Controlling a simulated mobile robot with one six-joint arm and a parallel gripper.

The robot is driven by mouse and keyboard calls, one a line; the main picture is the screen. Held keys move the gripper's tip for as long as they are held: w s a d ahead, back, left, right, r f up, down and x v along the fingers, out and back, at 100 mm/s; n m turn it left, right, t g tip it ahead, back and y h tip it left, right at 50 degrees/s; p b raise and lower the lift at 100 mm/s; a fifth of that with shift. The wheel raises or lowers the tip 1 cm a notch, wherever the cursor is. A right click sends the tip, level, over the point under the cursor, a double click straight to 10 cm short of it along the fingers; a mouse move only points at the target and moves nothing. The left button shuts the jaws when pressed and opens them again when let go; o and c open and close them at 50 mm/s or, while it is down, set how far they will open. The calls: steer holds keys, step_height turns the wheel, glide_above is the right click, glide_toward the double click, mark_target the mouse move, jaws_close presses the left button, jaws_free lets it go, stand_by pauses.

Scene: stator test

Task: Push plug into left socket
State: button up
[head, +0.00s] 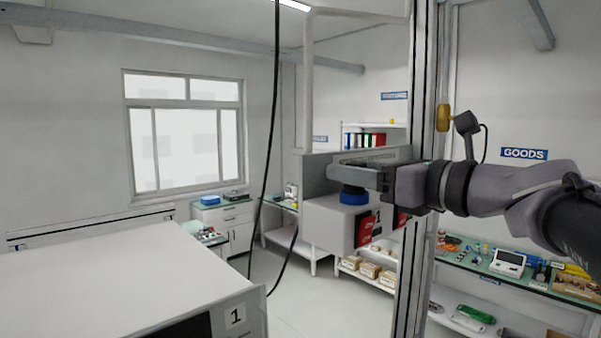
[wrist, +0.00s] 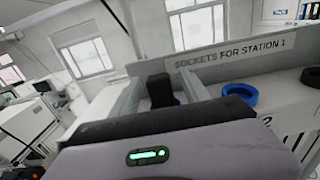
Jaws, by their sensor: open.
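The socket unit (head: 325,217) has a back panel reading "SOCKETS FOR STATION 1" in the wrist view (wrist: 232,51). My gripper (head: 345,169) is above it, pointing left in the head view. In the wrist view its two grey fingers (wrist: 163,76) are apart. A black plug (wrist: 159,88) stands between them, with blue showing at its base, at the left socket. I cannot tell how deep it sits. A blue ring (head: 353,197) shows just below the fingers in the head view. The right socket, a blue ring (wrist: 240,94), is empty.
A metal post (head: 414,160) stands close by the gripper. A white cabinet marked 1 (head: 120,270) fills the lower left. A goods bench (head: 505,280) with parts stands at right.

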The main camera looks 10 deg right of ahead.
steer(key=b+v, duration=0.3)
steer(key=v, duration=1.4)
steer(key=a+f+n+g+h+b, duration=0.1)
steer(key=a+f+n+g+b, duration=0.3)
steer(key=f, duration=0.8)
steer(key=a+f+n+g+h+b, duration=0.1)
steer(key=a+f+b, duration=0.55)
steer(key=f, duration=0.65)
steer(key=a+f+n+g+h+b, duration=0.1)
steer(key=a+f+n+g+b, duration=0.25)
steer(key=f, duration=0.85)
steer(key=s+f+n+h+b, duration=0.2)
steer(key=f+n+b, duration=0.3)
steer(key=f, duration=0.5)
steer(key=s+f+n+h+b, duration=0.1)
steer(key=s+f+n+b, duration=0.4)
steer(key=f, duration=0.6)
steer(key=s+f+n+h+b, duration=0.2)
steer(key=s+f+n+b, duration=0.2)
steer(key=f, duration=0.6)
steer(key=shift+f+n+h+b, duration=0.3)
steer(key=shift+f+n+b, duration=0.1)
steer(key=shift+n+b, duration=0.65)
